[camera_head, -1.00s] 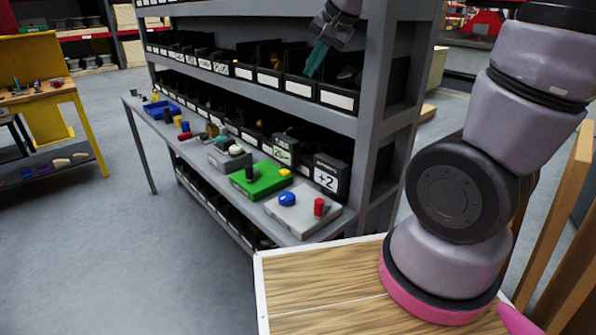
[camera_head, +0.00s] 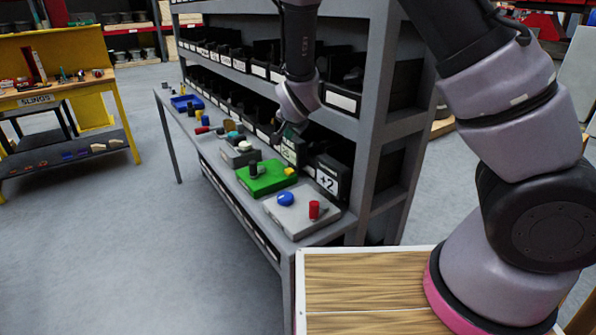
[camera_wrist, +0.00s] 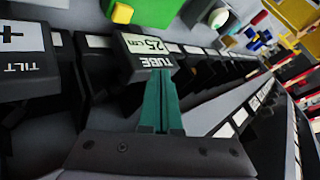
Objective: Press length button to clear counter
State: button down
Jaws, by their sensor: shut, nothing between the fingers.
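A display box marked "TUBE 25 cm" (camera_wrist: 146,48) stands behind a green control box (camera_head: 266,178). That box carries a black knob (camera_head: 253,168) and a yellow button (camera_head: 290,171); the yellow button (camera_wrist: 122,13) also shows in the wrist view. No control is legibly marked as length. My gripper (camera_wrist: 158,75) has teal fingers, shut with nothing between them. In the wrist view the fingertips overlap the lower edge of the TUBE display. In the head view my gripper is above and behind the green box, by the displays, its tips partly obscured.
A grey box (camera_head: 301,222) with a blue button (camera_head: 285,199) and red knob (camera_head: 314,210) sits nearer. A "+2" display (camera_head: 328,178) stands behind it. Another box with a white button (camera_head: 245,146) is farther left. Shelf bins (camera_head: 340,100) and an upright crowd the right.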

aim_at(289, 172)
jog(key=shift+f, duration=0.2)
jog(key=shift+f, duration=4.4)
jog(key=shift+f, duration=0.1)
jog(key=shift+f, duration=0.3)
jog(key=shift+f, duration=0.5)
jog(key=shift+r, duration=0.9)
jog(key=shift+r, duration=0.15)
jog(key=shift+r, duration=2.35)
